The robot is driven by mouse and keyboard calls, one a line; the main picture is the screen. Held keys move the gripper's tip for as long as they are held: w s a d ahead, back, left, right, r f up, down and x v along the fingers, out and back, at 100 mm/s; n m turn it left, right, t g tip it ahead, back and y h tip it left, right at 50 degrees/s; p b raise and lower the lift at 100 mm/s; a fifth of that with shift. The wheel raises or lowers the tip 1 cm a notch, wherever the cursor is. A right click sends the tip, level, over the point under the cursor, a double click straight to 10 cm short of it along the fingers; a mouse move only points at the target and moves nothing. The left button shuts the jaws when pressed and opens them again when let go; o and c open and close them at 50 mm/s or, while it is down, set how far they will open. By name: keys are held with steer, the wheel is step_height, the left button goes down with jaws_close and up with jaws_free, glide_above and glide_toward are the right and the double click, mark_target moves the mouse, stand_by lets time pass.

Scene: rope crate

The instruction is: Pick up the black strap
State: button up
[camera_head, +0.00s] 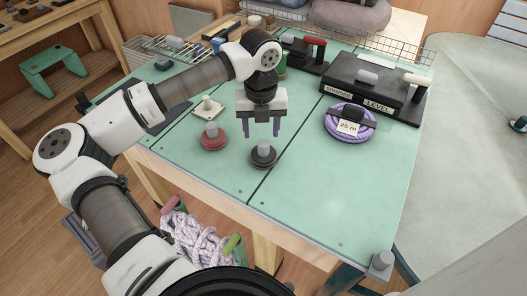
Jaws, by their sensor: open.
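A black strap (354,113) crosses the far side of a coiled purple rope (331,126) lying on the green tabletop, right of centre. A white tag (347,128) reading "25 m" sits at the coil's middle. My gripper (262,132) points down above the table, left of the coil and apart from it. Its two fingers are spread with nothing between them. A black disc with a grey knob (263,154) stands just in front of the fingers in the picture; the gap in height is hard to tell.
Black cases labelled "SPANNER" and "LEVEL" (365,82) stand close behind the coil. A red disc with a grey knob (213,141) and a pale square block (208,108) are left of my gripper. The tabletop's front right (330,200) is clear. A rope-filled crate (233,245) stands below the table's front edge.

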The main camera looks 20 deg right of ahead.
mark_target(264, 143)
steer(key=shift+s+d+f+p, duration=0.1)
steer(key=shift+f+p, duration=0.5)
steer(key=shift+f, duration=0.95)
steer(key=shift+s+d+f+p, duration=0.1)
steer(key=shift+f+p, duration=0.45)
steer(key=shift+f, duration=0.95)
steer(key=shift+c, duration=0.3)
jaws_close()
